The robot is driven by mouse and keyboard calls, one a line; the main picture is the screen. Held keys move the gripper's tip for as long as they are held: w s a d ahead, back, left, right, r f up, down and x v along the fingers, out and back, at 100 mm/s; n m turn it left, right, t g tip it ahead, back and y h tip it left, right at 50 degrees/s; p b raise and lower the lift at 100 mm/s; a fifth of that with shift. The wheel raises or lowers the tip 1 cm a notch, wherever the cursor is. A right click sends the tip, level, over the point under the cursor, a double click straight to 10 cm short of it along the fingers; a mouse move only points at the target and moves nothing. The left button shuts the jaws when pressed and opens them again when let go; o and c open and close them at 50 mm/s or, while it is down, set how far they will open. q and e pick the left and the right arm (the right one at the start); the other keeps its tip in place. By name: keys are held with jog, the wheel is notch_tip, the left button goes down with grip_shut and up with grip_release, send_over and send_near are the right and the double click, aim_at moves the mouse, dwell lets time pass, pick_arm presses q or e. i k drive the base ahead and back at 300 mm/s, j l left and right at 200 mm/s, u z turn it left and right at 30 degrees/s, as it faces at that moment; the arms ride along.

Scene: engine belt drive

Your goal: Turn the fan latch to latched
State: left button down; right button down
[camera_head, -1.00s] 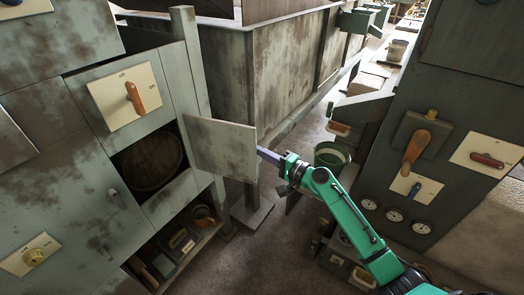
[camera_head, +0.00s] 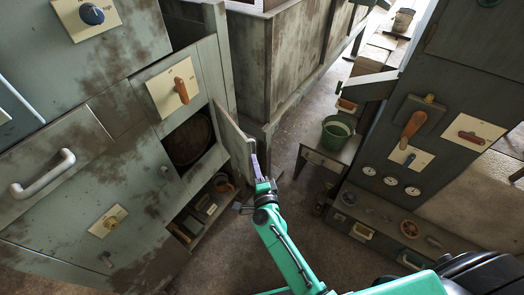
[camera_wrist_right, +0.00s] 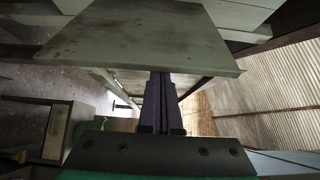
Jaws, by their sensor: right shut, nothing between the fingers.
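An open hinged door (camera_head: 234,140) stands out from the left cabinet beside a dark compartment with a round drum (camera_head: 190,138). My right gripper (camera_head: 254,162) is shut and empty, its purple fingers at the door's free edge. In the right wrist view the closed fingers (camera_wrist_right: 162,92) point at the pale door panel (camera_wrist_right: 145,40); whether they touch it I cannot tell. A small grey lever (camera_head: 165,171) sits left of the compartment. An orange handle (camera_head: 181,90) is on a plate above. No readable label shows which part is the fan latch. My left gripper is out of view.
A right-hand cabinet carries a large orange lever (camera_head: 412,128), a red switch (camera_head: 471,137) and gauges. A green bucket (camera_head: 336,132) stands on a low bench. A shelf (camera_head: 205,215) with small items lies under the compartment. Floor between the cabinets is open.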

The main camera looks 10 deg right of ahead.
aim_at(165, 172)
jog(key=j+z, duration=0.2)
jog(key=j, duration=1.3)
jog(key=k+j, duration=0.2)
